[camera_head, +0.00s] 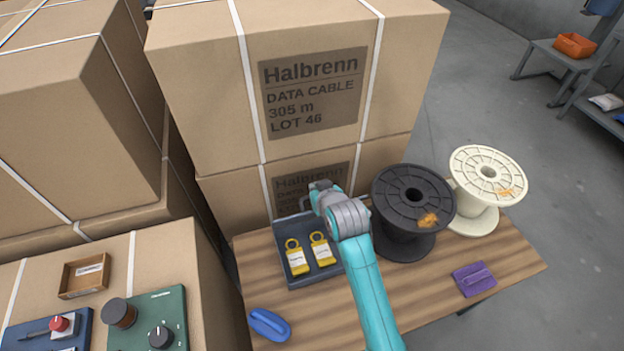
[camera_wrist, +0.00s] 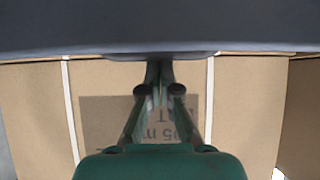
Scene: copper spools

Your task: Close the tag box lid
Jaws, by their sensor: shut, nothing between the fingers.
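The tag box (camera_head: 283,264) is a shallow dark grey box on the wooden table, open at the top. Two yellow tags (camera_head: 296,256) with white labels lie in it. My gripper (camera_head: 322,188) is above the back of the box, in front of the cartons, and partly covers the box's right and back. In the wrist view my gripper (camera_wrist: 160,72) is shut and empty, its tips at the lower edge of a dark grey panel (camera_wrist: 160,28), probably the lid. I cannot tell whether they touch.
A black spool (camera_head: 412,195) and a cream spool (camera_head: 485,170) stand right of my arm. Stacked cartons (camera_head: 200,90) rise close behind the table. A purple item (camera_head: 474,279) and a blue item (camera_head: 269,324) lie near the front. The table between the black spool and the purple item is clear.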

